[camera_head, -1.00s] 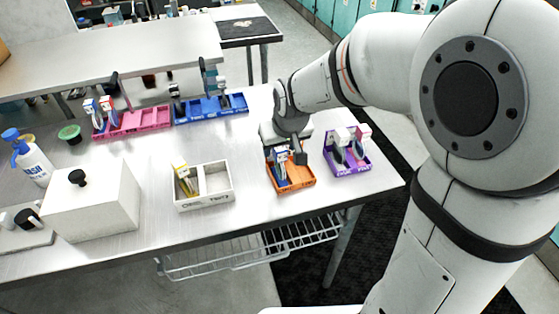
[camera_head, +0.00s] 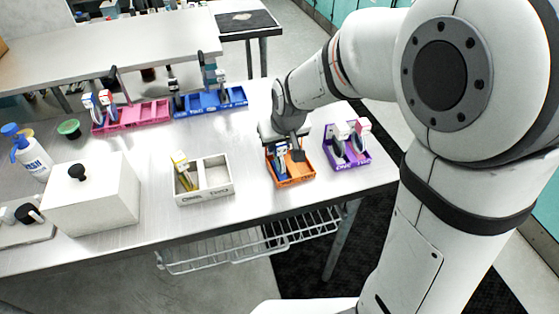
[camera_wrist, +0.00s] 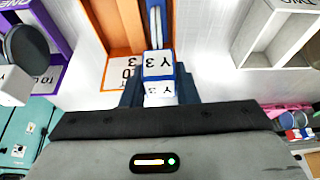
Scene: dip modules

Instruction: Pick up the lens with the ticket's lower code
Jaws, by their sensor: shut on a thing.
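My gripper (camera_head: 289,138) is over the orange tray (camera_head: 300,177) in the head view. In the wrist view its dark fingers (camera_wrist: 158,88) stand on either side of a blue module with a white tag reading Y33 (camera_wrist: 157,66); they are shut on it. In the head view this blue and white module (camera_head: 280,168) is upright at the left of the orange tray. I cannot tell whether its base is still seated there. My wrist hides part of it. I cannot make out a ticket in these frames.
A purple tray (camera_head: 352,160) with upright modules stands close on the right. A white two-part tray (camera_head: 205,193) with a yellow module is on the left. Blue (camera_head: 212,104) and pink (camera_head: 132,120) trays stand behind. A white box (camera_head: 92,205) is at the left front.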

